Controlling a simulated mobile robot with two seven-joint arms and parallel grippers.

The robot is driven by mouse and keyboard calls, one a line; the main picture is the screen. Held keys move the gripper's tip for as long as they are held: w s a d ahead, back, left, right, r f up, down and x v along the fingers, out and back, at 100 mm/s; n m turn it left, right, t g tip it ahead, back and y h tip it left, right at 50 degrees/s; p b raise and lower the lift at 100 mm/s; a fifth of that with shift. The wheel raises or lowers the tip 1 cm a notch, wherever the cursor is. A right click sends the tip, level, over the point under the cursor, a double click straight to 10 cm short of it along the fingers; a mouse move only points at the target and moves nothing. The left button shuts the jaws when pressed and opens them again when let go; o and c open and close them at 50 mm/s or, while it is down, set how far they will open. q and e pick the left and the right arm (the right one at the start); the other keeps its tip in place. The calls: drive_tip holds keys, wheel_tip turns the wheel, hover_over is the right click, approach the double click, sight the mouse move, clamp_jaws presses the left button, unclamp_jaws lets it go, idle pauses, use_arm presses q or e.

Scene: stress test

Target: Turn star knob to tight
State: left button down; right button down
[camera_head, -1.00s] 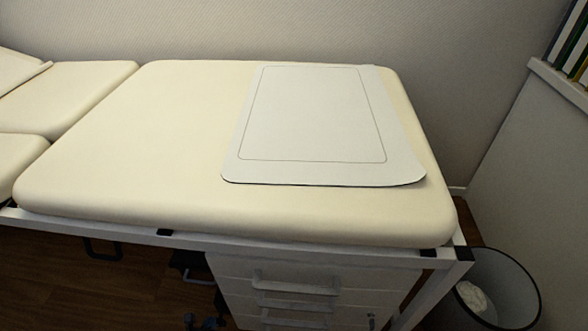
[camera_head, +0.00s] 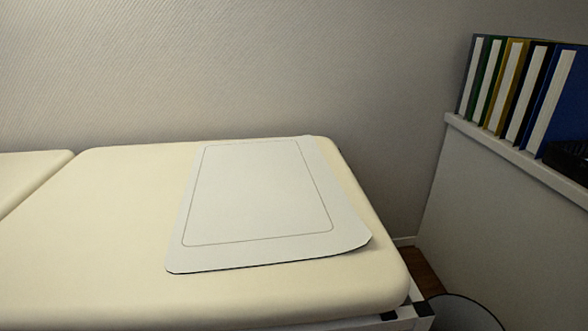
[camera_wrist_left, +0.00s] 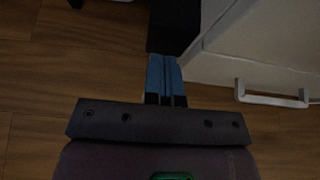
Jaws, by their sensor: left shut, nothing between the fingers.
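No star knob shows clearly in the head view or the left wrist view. My left gripper (camera_wrist_left: 165,80) shows in the left wrist view with its two blue fingers together, shut and empty. It is above a brown wood floor, beside a white drawer cabinet (camera_wrist_left: 240,50). A dark block lies just beyond the fingertips; I cannot tell what it is. Neither gripper shows in the head view.
A cream padded couch (camera_head: 90,240) carries a white sheet with a thin outline (camera_head: 260,195). A ledge (camera_head: 520,160) at the right holds several coloured binders (camera_head: 510,85). A bin (camera_head: 460,312) stands on the floor below. The cabinet has a white handle (camera_wrist_left: 271,97).

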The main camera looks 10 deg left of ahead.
use_arm(q)
drive_tip(key=shift+w+d+r, duration=0.15)
drive_tip(key=shift+w+d, duration=0.15)
drive_tip(key=shift+d, duration=0.05)
drive_tip(key=shift+w+d, duration=0.1)
drive_tip(key=shift+d, duration=0.3)
drive_tip(key=shift+d, duration=0.1)
drive_tip(key=shift+d, duration=0.25)
idle(0.4)
